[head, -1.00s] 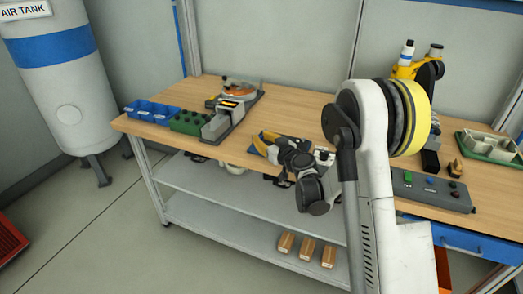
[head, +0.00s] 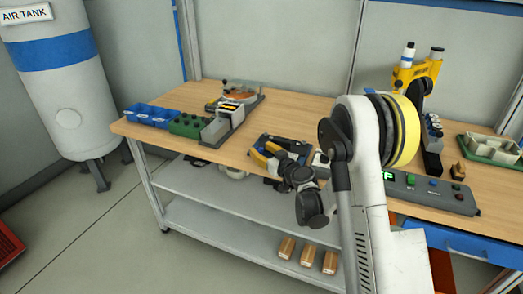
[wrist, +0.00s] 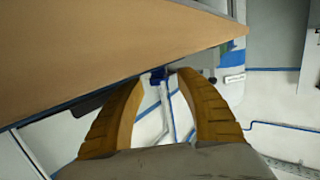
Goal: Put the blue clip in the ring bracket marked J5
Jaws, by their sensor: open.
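My gripper (head: 262,150) hangs at the front edge of the workbench (head: 290,112) in the head view, left of my arm. In the wrist view my gripper (wrist: 158,82) has its two ribbed yellow fingers spread apart, with nothing seen held between them. A small blue thing (wrist: 157,75) shows between the fingertips by the bench edge; I cannot tell whether it is the blue clip. No ring bracket or J5 mark can be made out in either view.
Blue bins (head: 150,114), a green block with dark knobs (head: 187,123) and a fixture with an orange disc (head: 238,88) stand at the bench's left. A control box (head: 430,192), a yellow microscope (head: 418,72) and a pale tray (head: 490,148) stand right. Boxes (head: 308,253) lie below.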

